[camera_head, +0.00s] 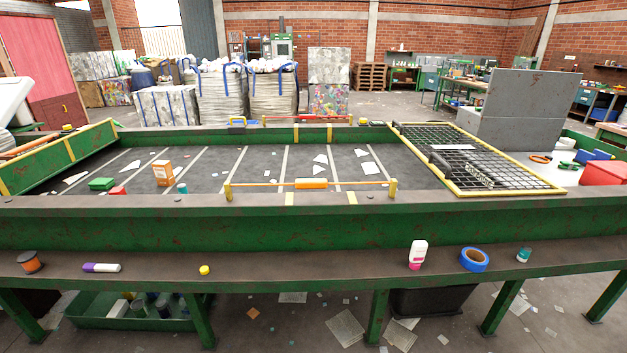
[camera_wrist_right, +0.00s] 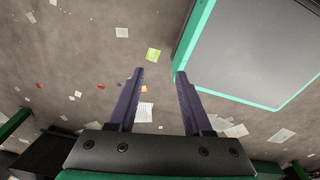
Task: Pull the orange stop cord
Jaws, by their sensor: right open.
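The orange stop cord (camera_head: 268,184) runs level between two yellow posts along the near edge of the belt in the head view. A thicker orange handle (camera_head: 311,183) sits at its middle. A second cord (camera_head: 307,117) runs along the far side of the belt. My right gripper (camera_wrist_right: 160,75) shows only in the right wrist view. Its two dark fingers are apart with nothing between them, above a floor strewn with scraps. The cord is not in that view. My left gripper is in neither view.
The grey belt (camera_head: 240,168) carries a green block (camera_head: 101,184), an orange box (camera_head: 163,173) and white scraps. A yellow-framed mesh guard (camera_head: 479,160) covers its right end. The front ledge holds a pink-white bottle (camera_head: 417,254), blue tape (camera_head: 474,259) and a yellow cap (camera_head: 204,270).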

